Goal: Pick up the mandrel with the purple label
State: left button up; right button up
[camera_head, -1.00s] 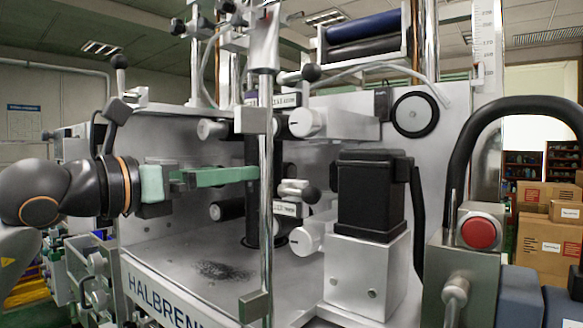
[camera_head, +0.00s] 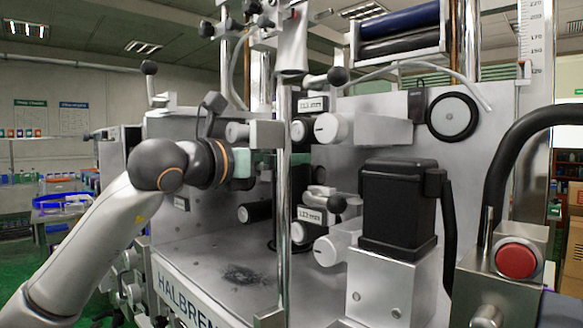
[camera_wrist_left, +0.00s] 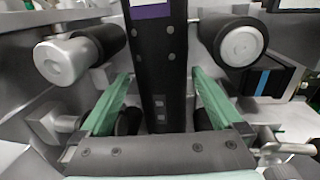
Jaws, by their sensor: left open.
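The mandrel (camera_wrist_left: 165,50) is a dark upright bar in the middle of the left wrist view. Its purple label (camera_wrist_left: 152,11) shows at the top edge of that view. My left gripper (camera_wrist_left: 160,82) is open, with one green finger on each side of the mandrel and a visible gap on both sides. In the head view my left gripper (camera_head: 262,160) reaches into the machine from the left, its fingertips partly hidden behind a chrome post. The mandrel is largely hidden there, and its label cannot be read. My right gripper is not in view.
The chrome post (camera_head: 284,200) stands in front of the work area. Black rollers with pale ends (camera_wrist_left: 62,62) and (camera_wrist_left: 240,46) flank the mandrel. A black motor box (camera_head: 398,210) and a red button (camera_head: 516,261) are at the right. The metal deck (camera_head: 205,255) below is mostly clear.

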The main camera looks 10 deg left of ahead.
pick_arm(q)
jog(key=shift+p+x, duration=0.4)
jog(key=shift+x, duration=1.6)
jog(key=shift+s, duration=0.1)
grip_shut()
jog(key=shift+r, duration=0.15)
